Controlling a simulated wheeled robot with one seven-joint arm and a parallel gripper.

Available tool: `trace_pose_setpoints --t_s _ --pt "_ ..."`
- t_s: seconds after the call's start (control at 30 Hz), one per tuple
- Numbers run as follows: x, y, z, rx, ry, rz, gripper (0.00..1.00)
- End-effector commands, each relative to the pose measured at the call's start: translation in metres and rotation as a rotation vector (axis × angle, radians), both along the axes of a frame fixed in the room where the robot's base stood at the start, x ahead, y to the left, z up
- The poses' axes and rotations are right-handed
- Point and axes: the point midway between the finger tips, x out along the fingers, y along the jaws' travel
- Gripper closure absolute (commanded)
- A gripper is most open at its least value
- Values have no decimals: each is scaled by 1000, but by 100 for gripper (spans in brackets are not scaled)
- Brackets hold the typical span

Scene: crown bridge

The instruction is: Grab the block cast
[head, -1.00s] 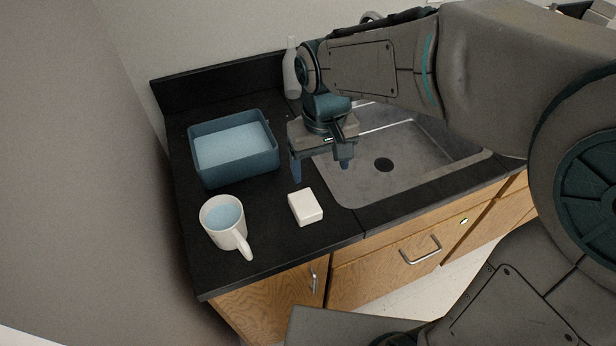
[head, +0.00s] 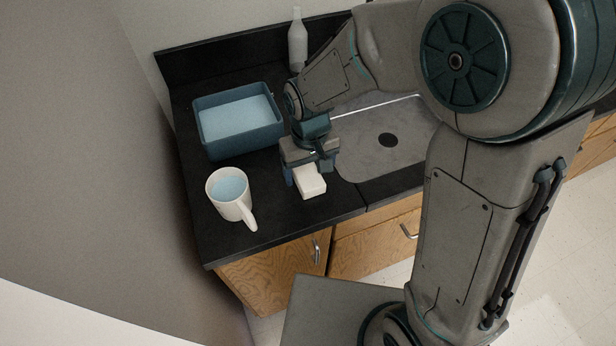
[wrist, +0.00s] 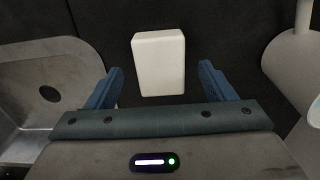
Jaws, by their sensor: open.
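The block cast (head: 311,185) is a small white rectangular block lying on the black counter near its front edge, left of the sink. In the head view my gripper (head: 306,178) is low over the counter at the block, hiding its far end. In the wrist view the block (wrist: 158,62) lies between the lines of the two blue fingers, mostly beyond their tips. My gripper (wrist: 160,80) is open, with a gap on each side of the block. Whether the fingers touch the counter cannot be told.
A white mug (head: 232,207) with blue contents stands left of the block, its handle toward the front. A blue bin (head: 279,134) sits behind it. A grey bottle (head: 298,42) stands at the back. The sink (head: 375,165) is close on the right.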

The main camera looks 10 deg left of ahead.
Motion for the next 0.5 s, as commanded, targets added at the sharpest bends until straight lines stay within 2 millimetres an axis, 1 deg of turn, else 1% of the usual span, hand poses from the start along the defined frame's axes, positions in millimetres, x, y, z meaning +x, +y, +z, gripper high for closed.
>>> trace_pose_setpoints --t_s 0.1,0.2,0.3,0.5 --pt "1 1 -15 -3 4 1 24" --pt "0 1 -25 -2 3 1 24" --pt "1 1 -29 -1 2 1 24" --pt "1 1 -30 0 0 0 24"
